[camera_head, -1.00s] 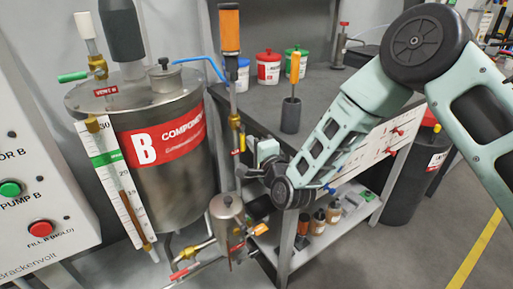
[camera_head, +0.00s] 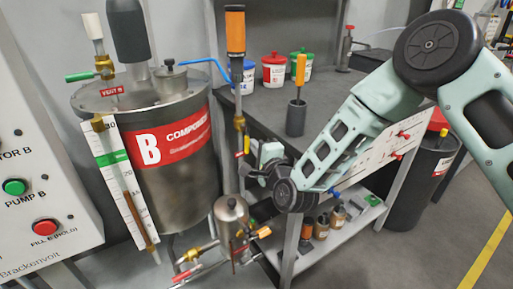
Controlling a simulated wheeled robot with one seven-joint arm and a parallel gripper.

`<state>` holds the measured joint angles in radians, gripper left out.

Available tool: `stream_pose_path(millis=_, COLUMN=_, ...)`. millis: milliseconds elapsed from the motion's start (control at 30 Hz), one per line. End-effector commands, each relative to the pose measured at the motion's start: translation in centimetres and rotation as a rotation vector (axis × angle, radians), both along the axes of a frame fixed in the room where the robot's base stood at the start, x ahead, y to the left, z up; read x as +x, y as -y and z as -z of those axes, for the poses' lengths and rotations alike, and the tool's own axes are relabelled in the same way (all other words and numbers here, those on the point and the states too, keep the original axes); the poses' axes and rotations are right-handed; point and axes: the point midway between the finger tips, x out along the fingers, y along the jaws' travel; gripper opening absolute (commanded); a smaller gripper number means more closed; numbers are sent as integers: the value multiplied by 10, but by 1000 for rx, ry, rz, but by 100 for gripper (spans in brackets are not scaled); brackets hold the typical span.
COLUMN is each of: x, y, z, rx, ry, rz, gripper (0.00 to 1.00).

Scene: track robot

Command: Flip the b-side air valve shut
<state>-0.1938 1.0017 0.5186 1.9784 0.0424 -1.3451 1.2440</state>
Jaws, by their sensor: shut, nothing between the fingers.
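The B component tank (camera_head: 178,185) stands at left with a red label. To its right a vertical pipe carries an orange-topped cylinder (camera_head: 235,32), a brass fitting (camera_head: 239,123) and a small yellow-and-red handle (camera_head: 247,145). A small steel pot (camera_head: 231,212) below has an orange handle (camera_head: 263,232) and a red handle (camera_head: 183,275) on its brass lines. I cannot tell which handle is the b-side air valve's. My gripper (camera_head: 244,173) is shut and empty, pointing left close to the pipe, just below the yellow-and-red handle. Whether it touches the pipe is unclear.
A green-handled vent valve (camera_head: 88,76) sits on the tank lid. A blue hose (camera_head: 207,66) runs behind the pipe. The grey bench (camera_head: 340,105) with tubs stands behind my arm. The control panel (camera_head: 40,190) is at far left. Open floor lies at lower right.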

Motion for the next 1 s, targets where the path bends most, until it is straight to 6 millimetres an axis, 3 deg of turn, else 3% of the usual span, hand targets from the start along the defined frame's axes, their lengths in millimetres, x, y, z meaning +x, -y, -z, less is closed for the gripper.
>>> stream_pose_path(millis=367, x=-4, y=-6, z=3, rx=127, ry=-85, rz=0, gripper=0)
stream_pose_path(millis=1000, x=-21, y=-31, z=-3, rx=624, ry=-421, rz=0, gripper=0)
